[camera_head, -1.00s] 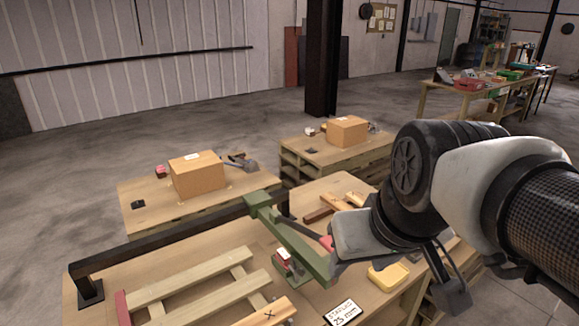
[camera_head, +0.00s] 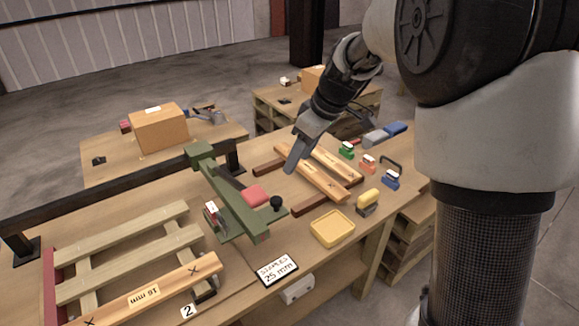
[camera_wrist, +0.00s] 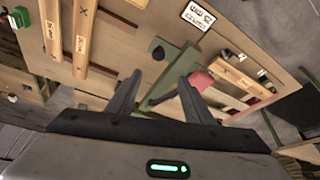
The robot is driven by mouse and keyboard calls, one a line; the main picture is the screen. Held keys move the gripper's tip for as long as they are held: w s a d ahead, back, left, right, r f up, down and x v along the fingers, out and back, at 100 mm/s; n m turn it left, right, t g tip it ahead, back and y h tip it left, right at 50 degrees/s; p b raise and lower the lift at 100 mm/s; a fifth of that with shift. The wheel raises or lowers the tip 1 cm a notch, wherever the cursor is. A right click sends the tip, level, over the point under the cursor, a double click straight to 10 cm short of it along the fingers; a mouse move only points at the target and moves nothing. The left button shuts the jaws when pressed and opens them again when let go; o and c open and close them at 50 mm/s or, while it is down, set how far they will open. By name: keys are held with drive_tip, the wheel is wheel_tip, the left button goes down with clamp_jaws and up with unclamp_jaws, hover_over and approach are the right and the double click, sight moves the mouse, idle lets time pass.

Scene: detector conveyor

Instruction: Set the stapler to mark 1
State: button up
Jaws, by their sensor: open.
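A green arm (camera_head: 230,197) reaches across the bench from a long black rail (camera_head: 110,188); it looks like the stapler's carriage. It carries a red pad (camera_head: 256,193), a black knob (camera_head: 277,204) and a small red-and-white unit (camera_head: 213,217). In the wrist view the green arm (camera_wrist: 165,88) shows beyond my fingers. A card marked 2 (camera_head: 188,311) stands by the near plank (camera_head: 150,294), which bears X marks; I see no card marked 1. My gripper (camera_head: 291,163) is open and empty, over the loose planks right of the green arm. My fingers (camera_wrist: 155,90) are spread in the wrist view.
A slatted frame (camera_head: 130,262) lies left of the green arm. Loose planks (camera_head: 318,175), a yellow tray (camera_head: 332,229), a yellow-handled tool (camera_head: 368,200) and a staples card (camera_head: 275,269) lie to the right and front. Several small tools stand at the back right.

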sight(276, 199)
drive_tip(key=x, duration=1.8)
drive_tip(key=shift+w+d+f, duration=0.1)
drive_tip(key=shift+w+d, duration=0.05)
drive_tip(key=shift+w, duration=0.05)
clamp_jaws()
